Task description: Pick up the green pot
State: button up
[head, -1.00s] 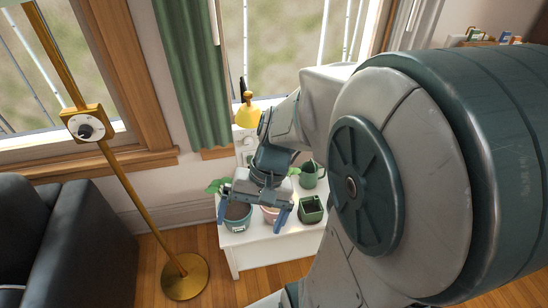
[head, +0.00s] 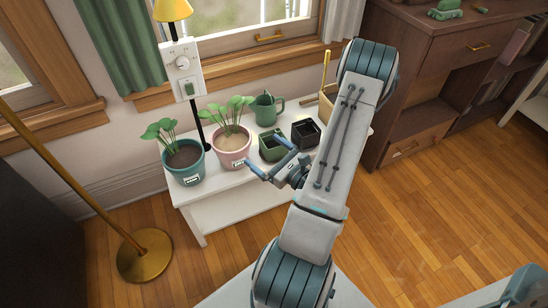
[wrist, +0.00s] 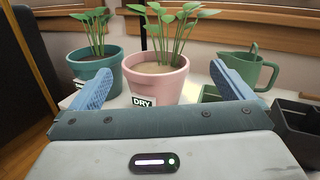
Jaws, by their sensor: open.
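The small square green pot (head: 272,148) stands upright on the white low table (head: 215,190), between a pink pot and a black pot. My gripper (head: 262,151) is open and empty in front of it, above the table's front edge. In the wrist view the two blue fingers (wrist: 160,74) are spread wide, with the pink pot between and beyond them. The green pot (wrist: 209,94) shows there only partly, behind the right finger. I cannot tell whether a finger touches it.
A teal pot (head: 185,166) and the pink pot (head: 232,151), both with plants, stand left of the green pot. A green watering can (head: 266,109) is behind; the black pot (head: 306,134) is close right. A lamp (head: 197,110) rises behind the pots.

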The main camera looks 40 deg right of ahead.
aim_at(279, 150)
jog(key=s+d+f+m+h+b, duration=0.2)
jog(key=s+d+f+m+h, duration=0.25)
jog(key=d+f+h, duration=0.35)
jog(key=shift+m+g+y, duration=0.4)
jog(key=shift+m+y, duration=0.05)
jog(key=shift+y, duration=0.05)
jog(key=w+b, duration=0.1)
jog(key=w, duration=0.2)
jog(key=w+f, duration=0.1)
jog(key=w, duration=0.3)
jog(key=shift+w+d+f+b, duration=0.1)
jog(key=shift+w+f+b, duration=0.1)
jog(key=shift+b, duration=0.2)
jog(key=shift+w+d, duration=0.15)
jog(key=shift+w, duration=0.35)
jog(key=b+x, duration=0.2)
jog(key=x, duration=0.2)
jog(key=shift+w+f, duration=0.15)
jog(key=shift+f, duration=0.05)
jog(key=shift+w+d+r, duration=0.1)
jog(key=shift+w, duration=0.35)
jog(key=c, duration=1.1)
